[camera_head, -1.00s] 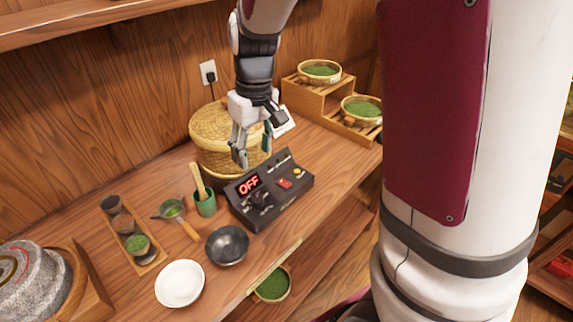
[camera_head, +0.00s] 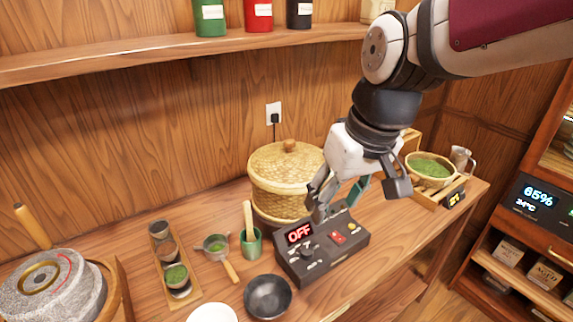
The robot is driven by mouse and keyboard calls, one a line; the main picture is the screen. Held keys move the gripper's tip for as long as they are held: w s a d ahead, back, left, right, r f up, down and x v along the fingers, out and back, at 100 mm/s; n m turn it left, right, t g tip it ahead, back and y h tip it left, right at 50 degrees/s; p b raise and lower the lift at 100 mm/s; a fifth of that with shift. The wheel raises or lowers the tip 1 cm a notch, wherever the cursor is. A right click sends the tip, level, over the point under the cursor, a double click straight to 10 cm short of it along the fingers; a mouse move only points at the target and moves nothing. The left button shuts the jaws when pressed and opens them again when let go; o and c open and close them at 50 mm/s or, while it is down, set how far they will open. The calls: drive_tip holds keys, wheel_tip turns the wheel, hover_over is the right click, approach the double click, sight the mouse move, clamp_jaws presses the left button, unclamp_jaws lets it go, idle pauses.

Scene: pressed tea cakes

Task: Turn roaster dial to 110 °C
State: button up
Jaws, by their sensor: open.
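The roaster's dark control box (camera_head: 321,251) sits on the wooden counter in front of the lidded woven basket (camera_head: 285,178). Its red display (camera_head: 299,233) reads OFF. The black dial (camera_head: 308,254) is below the display, on the box's left part. A red switch (camera_head: 338,238) and a yellow button (camera_head: 353,227) are to its right. My gripper (camera_head: 335,211) is open and empty, just above the back of the box, right of the display and apart from the dial. The dial's exact pointing is too small to tell.
A black bowl (camera_head: 268,296) and a white bowl (camera_head: 212,314) stand at the front. A green cup with a whisk (camera_head: 251,243), a strainer (camera_head: 216,246) and a tray of small cups (camera_head: 172,262) are left of the box. A stone mill (camera_head: 50,290) is at far left.

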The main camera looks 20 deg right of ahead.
drive_tip(key=shift+m+t+h, duration=0.4)
drive_tip(key=shift+m+t, duration=0.1)
drive_tip(key=shift+t, duration=0.1)
drive_tip(key=shift+s+d+b, duration=0.15)
drive_tip(key=shift+s+b, duration=0.3)
drive_tip(key=shift+s, duration=0.9)
drive_tip(key=shift+s+d+b, duration=0.15)
drive_tip(key=shift+s+b, duration=0.25)
drive_tip(key=shift+s, duration=0.95)
drive_tip(key=shift+s, duration=0.1)
drive_tip(key=shift+s+d+r+t, duration=0.1)
drive_tip(key=shift+s+t, duration=0.2)
drive_tip(key=shift+s, duration=0.7)
